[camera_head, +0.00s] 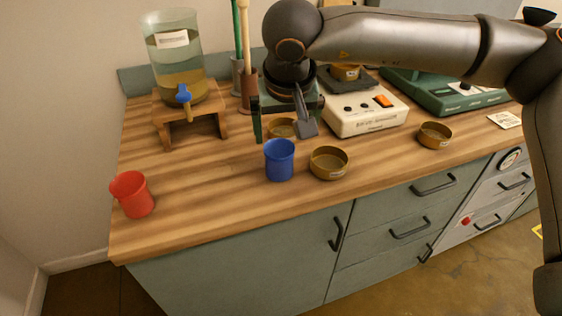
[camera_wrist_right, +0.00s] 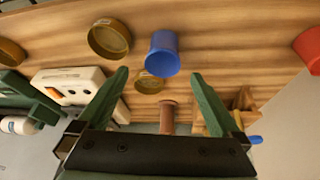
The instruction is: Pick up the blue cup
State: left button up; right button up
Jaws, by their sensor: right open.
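The blue cup (camera_head: 279,161) stands upright near the front middle of the wooden table. My right gripper (camera_head: 285,136) is open and empty, just behind and above the cup in the head view. In the right wrist view the blue cup (camera_wrist_right: 162,54) shows ahead of the two spread green fingers (camera_wrist_right: 160,90), near the middle between them. The cup is apart from the fingers as far as I can see. My left gripper is not in view.
A brown bowl (camera_head: 329,163) stands close to the right of the cup, and another bowl (camera_head: 283,128) lies behind it. A red cup (camera_head: 132,194) is at the left. A water dispenser (camera_head: 174,60) on a wooden stand and a white device (camera_head: 366,108) stand behind.

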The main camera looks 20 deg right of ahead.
send_near(280, 155)
jog(key=shift+s+a+f, duration=0.1)
jog(key=shift+s+f, duration=0.85)
jog(key=shift+s, duration=0.1)
jog(key=shift+w+a+x, duration=0.15)
jog(key=shift+w+x, duration=0.05)
jog(key=shift+x, duration=1.15)
jog(key=shift+w+a+x, duration=0.1)
jog(key=shift+w+x, duration=0.15)
jog(key=shift+x, duration=1.05)
jog(key=shift+d+r, duration=0.1)
jog(key=shift+r, duration=0.1)
jog(key=c, duration=1.2)
